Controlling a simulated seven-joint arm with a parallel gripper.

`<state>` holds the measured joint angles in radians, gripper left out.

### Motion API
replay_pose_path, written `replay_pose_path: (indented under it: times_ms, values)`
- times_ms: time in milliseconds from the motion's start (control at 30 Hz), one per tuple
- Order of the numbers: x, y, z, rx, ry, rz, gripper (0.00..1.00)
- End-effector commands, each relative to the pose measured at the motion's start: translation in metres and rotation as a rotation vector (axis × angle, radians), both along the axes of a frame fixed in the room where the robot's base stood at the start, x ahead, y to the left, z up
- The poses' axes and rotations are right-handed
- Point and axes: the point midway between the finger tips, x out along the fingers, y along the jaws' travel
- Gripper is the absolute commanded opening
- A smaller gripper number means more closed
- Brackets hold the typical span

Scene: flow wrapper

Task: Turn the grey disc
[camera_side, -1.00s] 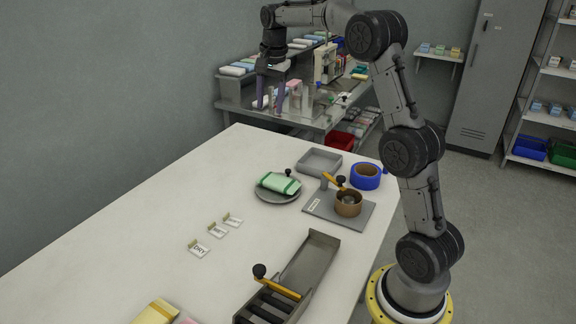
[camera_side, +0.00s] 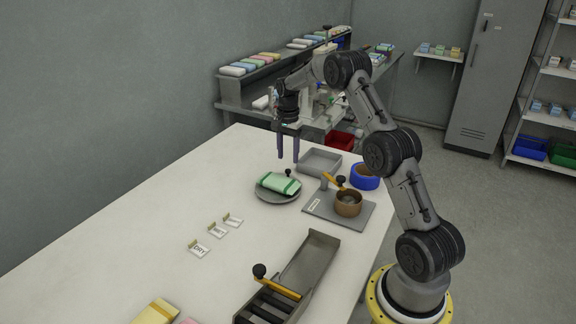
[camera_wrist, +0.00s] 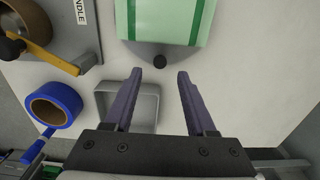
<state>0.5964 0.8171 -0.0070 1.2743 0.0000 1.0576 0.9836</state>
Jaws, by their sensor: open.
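The grey disc (camera_side: 263,192) lies flat on the white table in the side view, with a pale green packet (camera_side: 279,183) banded in darker green on top of it. A small black knob (camera_side: 288,172) stands at the disc's far edge. In the wrist view the disc's edge (camera_wrist: 148,49) shows beneath the packet (camera_wrist: 172,20), and the knob (camera_wrist: 159,62) is just beyond the fingertips. My gripper (camera_side: 288,158) is open and empty, pointing down above the table beyond the disc. The wrist view shows its two fingers (camera_wrist: 160,74) apart. Most of the disc is hidden by the packet.
A grey tray (camera_side: 319,174) stands beside my gripper. A blue tape roll (camera_side: 365,183) and a plate with a brown tape roll and orange lever (camera_side: 337,218) are to the right. A metal chute (camera_side: 308,272) is in front. The table left of the disc is mostly clear.

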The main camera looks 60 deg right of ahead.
Motion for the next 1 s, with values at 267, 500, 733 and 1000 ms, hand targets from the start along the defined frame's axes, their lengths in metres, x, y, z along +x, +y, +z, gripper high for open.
replay_pose_path:
  times_ms: [267, 500, 733, 1000]
  values:
    - [0.0, 0.0, -0.038, 0.001, 0.001, 0.0, 0.56]
    - [0.0, 0.0, -0.046, 0.0, 0.0, 0.0, 0.56]
    - [0.0, 0.0, -0.046, 0.0, 0.0, 0.0, 0.47]
    - [0.0, 0.0, -0.045, 0.0, 0.0, 0.0, 0.0]
